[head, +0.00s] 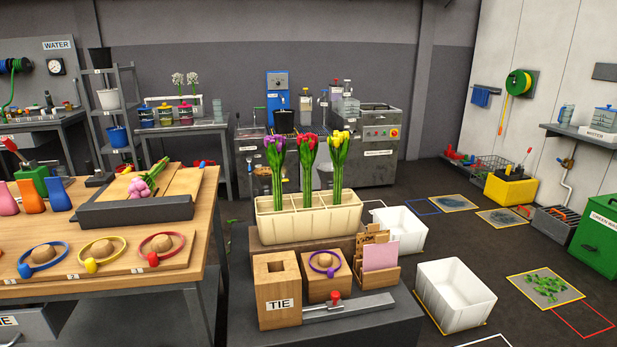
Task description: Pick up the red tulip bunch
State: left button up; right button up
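The red tulip bunch (308,160) stands upright in the middle of a cream compartment holder (310,226), its red heads up and green stems reaching down into the holder. A purple tulip bunch (275,165) stands just left of it and a yellow tulip bunch (339,155) just right. The stem bottoms are hidden inside the holder. Neither of my grippers shows in the head view.
In front of the holder are a wooden TIE block (277,292), a ring stand (326,280) and a card rack (381,262). A wooden workbench (60,215) is at left. White bins (455,295) stand at right.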

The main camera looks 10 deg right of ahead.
aim_at(307, 145)
jog(key=i, duration=0.55)
jog(key=i+z, duration=0.1)
jog(key=z, duration=0.7)
jog(key=i+z, duration=0.15)
jog(key=z, duration=0.25)
